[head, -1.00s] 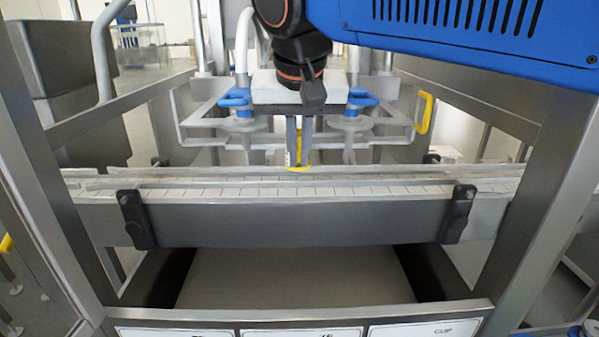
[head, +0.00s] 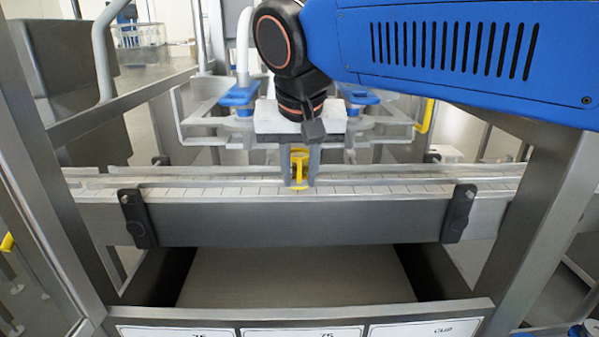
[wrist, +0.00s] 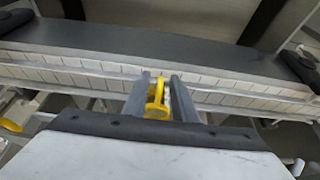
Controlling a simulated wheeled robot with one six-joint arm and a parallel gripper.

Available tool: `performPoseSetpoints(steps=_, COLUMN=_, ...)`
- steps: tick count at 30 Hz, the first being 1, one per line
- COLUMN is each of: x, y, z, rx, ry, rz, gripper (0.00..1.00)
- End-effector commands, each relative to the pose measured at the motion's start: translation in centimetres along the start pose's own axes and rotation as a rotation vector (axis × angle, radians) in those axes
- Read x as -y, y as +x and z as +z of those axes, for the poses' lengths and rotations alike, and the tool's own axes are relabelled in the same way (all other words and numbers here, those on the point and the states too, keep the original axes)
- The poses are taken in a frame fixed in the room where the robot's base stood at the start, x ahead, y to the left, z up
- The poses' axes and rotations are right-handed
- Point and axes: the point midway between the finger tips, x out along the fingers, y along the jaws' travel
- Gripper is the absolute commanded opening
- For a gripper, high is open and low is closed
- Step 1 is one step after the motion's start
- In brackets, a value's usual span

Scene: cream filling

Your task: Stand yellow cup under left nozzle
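The yellow cup (head: 299,170) shows between the two fingers of my gripper (head: 299,182), at the middle of the conveyor. My gripper is shut on it, with a finger against each side. In the wrist view the cup (wrist: 157,97) fills the gap between the fingers of my gripper (wrist: 160,84), and a yellow loop shows on it. Whether its base touches the conveyor (head: 390,190) I cannot tell. The left nozzle, under a blue fitting (head: 238,97), is left of the gripper and further back. Its tip is not clear to see.
A second blue fitting (head: 359,95) stands to the right, on the same grey frame. A yellow handle (head: 427,115) sits on that frame's right end. Rails run along the conveyor, and black clamps (head: 136,218) sit on its front. The belt beside the cup is clear.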

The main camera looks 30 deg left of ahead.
Motion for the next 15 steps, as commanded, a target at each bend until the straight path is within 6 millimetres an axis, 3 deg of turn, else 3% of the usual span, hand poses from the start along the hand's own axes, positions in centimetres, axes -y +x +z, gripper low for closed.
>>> performPoseSetpoints(steps=8, x=0.0, y=-0.8, z=-0.1, rx=-0.001, ry=0.0, rz=-0.001, gripper=0.25)
performPoseSetpoints(steps=15, x=0.1, y=-4.7, z=-0.1, rx=-0.002, ry=-0.001, rz=-0.002, gripper=0.25)
